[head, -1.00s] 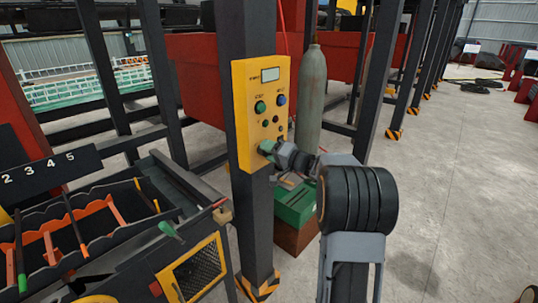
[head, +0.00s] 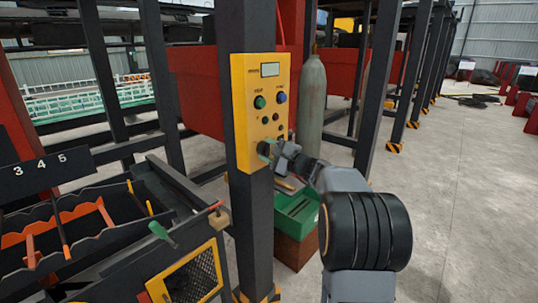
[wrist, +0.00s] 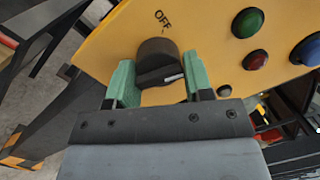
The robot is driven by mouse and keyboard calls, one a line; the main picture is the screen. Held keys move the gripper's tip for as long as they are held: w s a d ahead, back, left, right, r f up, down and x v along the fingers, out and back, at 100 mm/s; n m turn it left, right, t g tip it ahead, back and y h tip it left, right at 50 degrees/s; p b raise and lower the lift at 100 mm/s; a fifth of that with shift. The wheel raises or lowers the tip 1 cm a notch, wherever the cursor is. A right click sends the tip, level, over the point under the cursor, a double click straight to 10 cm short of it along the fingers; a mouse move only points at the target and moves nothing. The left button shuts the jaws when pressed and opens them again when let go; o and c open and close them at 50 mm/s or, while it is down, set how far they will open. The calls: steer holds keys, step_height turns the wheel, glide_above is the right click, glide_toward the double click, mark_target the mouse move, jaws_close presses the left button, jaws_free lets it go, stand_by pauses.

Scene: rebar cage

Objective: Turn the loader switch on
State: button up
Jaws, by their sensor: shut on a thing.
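The loader switch is a black rotary knob (wrist: 157,56) low on a yellow control panel (head: 241,103). In the wrist view, the word OFF is printed beside the knob, and a pale pointer mark shows on the knob's side away from that word, between the fingers. My gripper (wrist: 158,82) has green fingertips on both sides of the knob and is shut on it. In the head view, my gripper (head: 270,150) is at the panel's lower edge and partly hides the knob.
The panel is on a dark upright post (head: 243,40). Above the knob are green (head: 260,102) and blue (head: 281,97) buttons. A grey gas cylinder (head: 311,100) and a green box (head: 297,212) stand behind. A tool bin (head: 180,185) is at left.

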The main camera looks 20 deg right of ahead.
steer(key=m, duration=0.6)
steer(key=shift+a+f+h, duration=0.15)
steer(key=shift+f+h, duration=0.25)
steer(key=shift+m, duration=0.5)
steer(key=o, duration=0.9)
steer(key=shift+r, duration=0.1)
steer(key=shift+r+t, duration=0.1)
steer(key=shift+t, duration=0.2)
steer(key=shift+s, duration=0.1)
steer(key=b+v, duration=0.1)
steer(key=v, duration=1.2)
steer(key=shift+s+b, duration=0.35)
steer(key=shift+s, duration=0.05)
